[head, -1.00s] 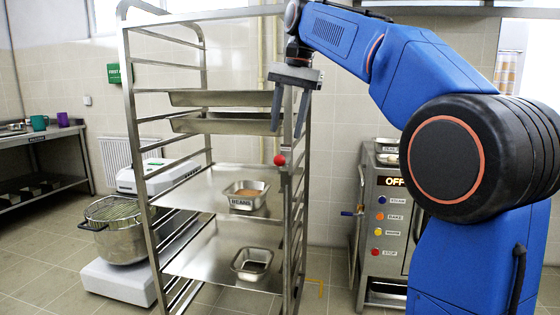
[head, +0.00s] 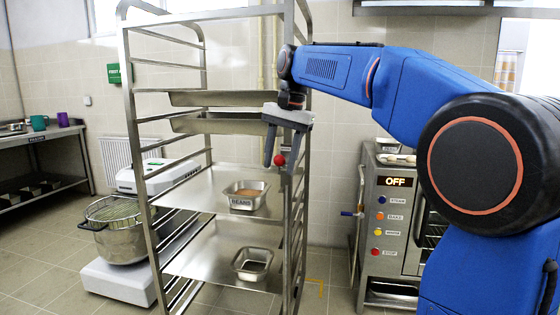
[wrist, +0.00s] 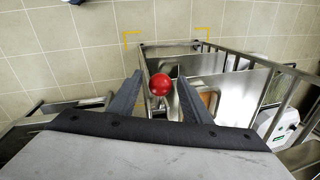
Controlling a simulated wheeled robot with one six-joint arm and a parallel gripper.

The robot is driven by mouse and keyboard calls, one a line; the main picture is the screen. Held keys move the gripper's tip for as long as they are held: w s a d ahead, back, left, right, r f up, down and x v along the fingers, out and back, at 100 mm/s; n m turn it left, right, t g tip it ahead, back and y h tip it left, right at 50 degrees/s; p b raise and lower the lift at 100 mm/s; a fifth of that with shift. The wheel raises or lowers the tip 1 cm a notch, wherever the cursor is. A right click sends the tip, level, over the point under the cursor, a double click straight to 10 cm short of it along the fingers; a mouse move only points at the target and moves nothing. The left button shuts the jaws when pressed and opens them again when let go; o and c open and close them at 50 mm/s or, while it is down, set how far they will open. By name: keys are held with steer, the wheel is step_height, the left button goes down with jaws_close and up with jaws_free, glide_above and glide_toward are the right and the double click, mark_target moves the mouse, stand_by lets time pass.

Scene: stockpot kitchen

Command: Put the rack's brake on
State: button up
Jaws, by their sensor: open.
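The tall metal rack (head: 134,150) stands in the middle of the head view, with trays and shelves in it. A red ball knob (head: 279,160), which looks like the brake's handle, sits on the rack's right front post. My gripper (head: 279,162) is open and points down at the knob, its fingers on either side of it in the picture. In the wrist view the red knob (wrist: 160,84) shows between the two open fingertips (wrist: 166,86), closer to the left one. I cannot tell whether a finger touches it. The knob's lever and mount are mostly hidden.
An oven showing OFF (head: 392,220) stands to the right. A stockpot (head: 117,230) stands at left. Yellow floor marks (wrist: 131,36) lie by the rack.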

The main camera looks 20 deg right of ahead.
jaws_close()
steer(key=shift+s+f, duration=0.1)
steer(key=shift+s+a+f+t+h, duration=0.2)
steer(key=shift+f+t+h, duration=0.1)
steer(key=shift+f+t, duration=0.25)
steer(key=shift+s+a+f+t+h, duration=0.1)
steer(key=shift+s+f+t+h, duration=0.15)
steer(key=shift+t, duration=0.4)
step_height(320, 180, down, 6)
steer(key=n+t+h, duration=0.1)
steer(key=t+h, duration=0.3)
steer(key=t, duration=0.4)
steer(key=shift+w+d+f, duration=0.2)
steer(key=shift+w+f, duration=0.05)
steer(key=shift+w, duration=0.15)
steer(key=shift+f+h, duration=0.1)
steer(key=shift+h, duration=0.15)
